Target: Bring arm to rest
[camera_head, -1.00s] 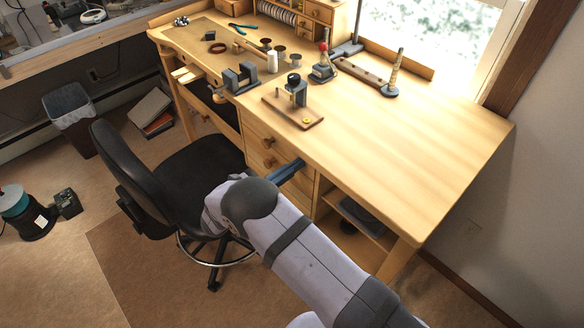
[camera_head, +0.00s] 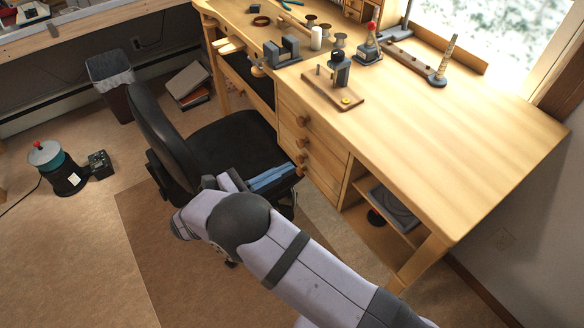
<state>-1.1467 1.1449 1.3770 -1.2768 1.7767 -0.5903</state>
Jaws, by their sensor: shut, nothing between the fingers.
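My arm (camera_head: 310,275) reaches in from the lower right with its grey and white links. My gripper (camera_head: 292,172) shows as blue fingers pointing right and slightly up. The fingers are together, with nothing seen between them. In the picture the gripper overlaps the edge of the black chair seat and lies just left of the lower drawers of the wooden bench (camera_head: 500,130). I cannot tell how far it is from either. Part of the wrist is hidden behind the arm's grey joint cap.
The black office chair (camera_head: 160,135) stands left of my gripper. On the bench are a small vise (camera_head: 283,52), a wooden board with a clamp (camera_head: 350,102) and several spools. The bench's right half is clear. A black-and-teal canister (camera_head: 60,172) stands on the floor.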

